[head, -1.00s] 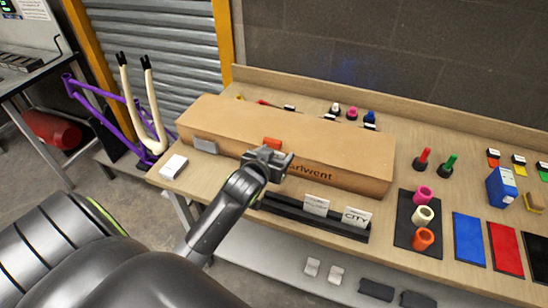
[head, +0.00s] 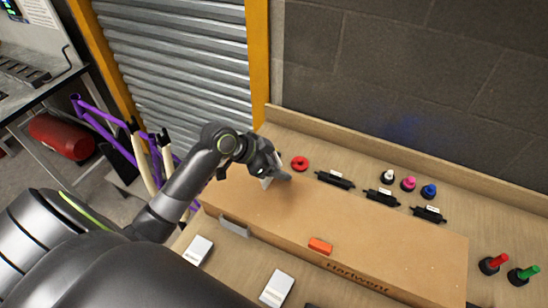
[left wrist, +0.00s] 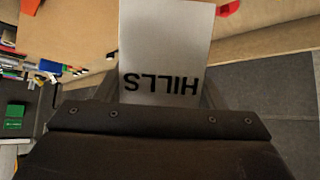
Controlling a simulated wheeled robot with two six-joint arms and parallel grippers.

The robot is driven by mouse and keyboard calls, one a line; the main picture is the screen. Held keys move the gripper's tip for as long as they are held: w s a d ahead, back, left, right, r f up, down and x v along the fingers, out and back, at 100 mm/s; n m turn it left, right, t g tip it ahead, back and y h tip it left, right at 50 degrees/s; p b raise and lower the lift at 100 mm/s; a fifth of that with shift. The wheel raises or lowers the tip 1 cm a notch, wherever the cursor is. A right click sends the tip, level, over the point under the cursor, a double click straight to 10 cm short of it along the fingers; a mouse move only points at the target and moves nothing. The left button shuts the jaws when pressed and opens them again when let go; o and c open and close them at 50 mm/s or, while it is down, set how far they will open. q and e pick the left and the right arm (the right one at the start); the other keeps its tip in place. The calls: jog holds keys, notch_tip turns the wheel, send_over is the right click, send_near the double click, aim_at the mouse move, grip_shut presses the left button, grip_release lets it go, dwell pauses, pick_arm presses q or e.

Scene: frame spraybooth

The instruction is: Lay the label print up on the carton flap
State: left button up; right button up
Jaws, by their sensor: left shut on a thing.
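The long brown carton (head: 370,250) lies on the bench, with dark lettering and an orange tab (head: 320,246) on its front edge. A grey piece (head: 234,226) sits at its front left. My left gripper (head: 275,177) is over the carton's back left end and shut on a pale label print (head: 267,183). In the left wrist view the label print (left wrist: 165,45) sticks out from the jaws, with "HILLS" upside down on it. I cannot tell whether it touches the carton. The jaws partly hide it in the head view. My right gripper is not in view.
Behind the carton are a red ring (head: 300,163), several black holders and a blue-topped knob (head: 429,191). White blocks (head: 198,251) (head: 277,288) lie in front. Red (head: 493,263) and green knobs stand right. A purple bike frame (head: 100,125) stands left. The carton top's middle is clear.

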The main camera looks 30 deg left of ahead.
pick_arm(q)
jog(key=f+b, duration=0.1)
jog(key=f, duration=0.1)
jog(key=f+b, duration=0.1)
jog(key=f, duration=0.1)
jog(key=f+b, duration=0.1)
jog(key=f, duration=0.1)
jog(key=shift+s+d, duration=0.3)
jog(key=shift+f+b, duration=0.85)
jog(key=shift+f, duration=0.05)
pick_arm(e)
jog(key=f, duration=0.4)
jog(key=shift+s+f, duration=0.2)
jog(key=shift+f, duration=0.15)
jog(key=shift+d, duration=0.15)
pick_arm(q)
jog(key=o, duration=1)
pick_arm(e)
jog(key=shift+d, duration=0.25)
